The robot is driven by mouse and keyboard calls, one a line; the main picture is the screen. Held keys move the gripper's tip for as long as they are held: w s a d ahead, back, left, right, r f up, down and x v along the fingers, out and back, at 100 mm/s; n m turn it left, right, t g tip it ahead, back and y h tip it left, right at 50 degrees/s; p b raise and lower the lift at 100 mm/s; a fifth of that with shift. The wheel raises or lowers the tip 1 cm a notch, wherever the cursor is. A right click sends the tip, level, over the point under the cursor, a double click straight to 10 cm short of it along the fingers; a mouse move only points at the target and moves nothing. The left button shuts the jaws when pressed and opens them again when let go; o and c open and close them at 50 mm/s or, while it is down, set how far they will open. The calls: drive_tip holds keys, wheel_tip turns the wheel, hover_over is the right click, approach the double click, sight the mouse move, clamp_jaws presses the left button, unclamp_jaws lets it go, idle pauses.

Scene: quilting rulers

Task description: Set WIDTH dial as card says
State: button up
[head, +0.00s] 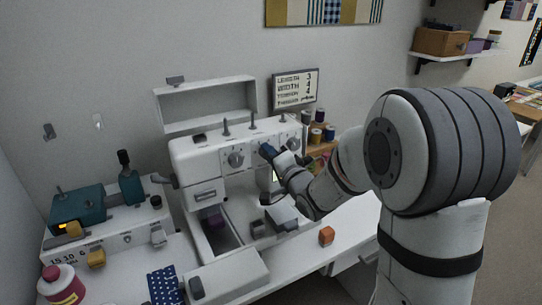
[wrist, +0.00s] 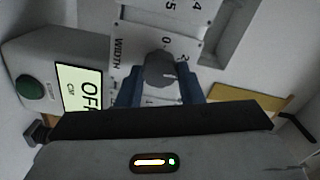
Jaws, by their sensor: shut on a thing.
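The sewing machine (head: 185,158) stands on the white table. The WIDTH dial (wrist: 160,68), a grey ridged knob, sits beside its WIDTH label in the wrist view, with digits around it. A pale mark shows on the knob, but I cannot tell which digit it points at. My gripper (wrist: 160,86) is shut on the dial, with a blue finger on either side. In the head view my gripper (head: 268,152) hides the dial. The card (head: 296,89) hangs on the wall behind, with WIDTH apparently at 4; its smaller print is blurred.
Another dial (head: 235,159) is on the machine's front, left of my gripper. A display (wrist: 80,88) reading OFF and a green button (wrist: 30,88) are close by. Thread spools (head: 316,134) stand at the machine's right.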

drive_tip(key=m+p, duration=0.1)
drive_tip(key=m, duration=0.5)
drive_tip(key=shift+f+m, duration=0.1)
drive_tip(key=shift+m, duration=0.2)
idle(0.4)
drive_tip(key=o, duration=1)
drive_tip(key=shift+c, duration=0.2)
drive_tip(key=v, duration=0.8)
drive_tip(key=shift+w, duration=0.1)
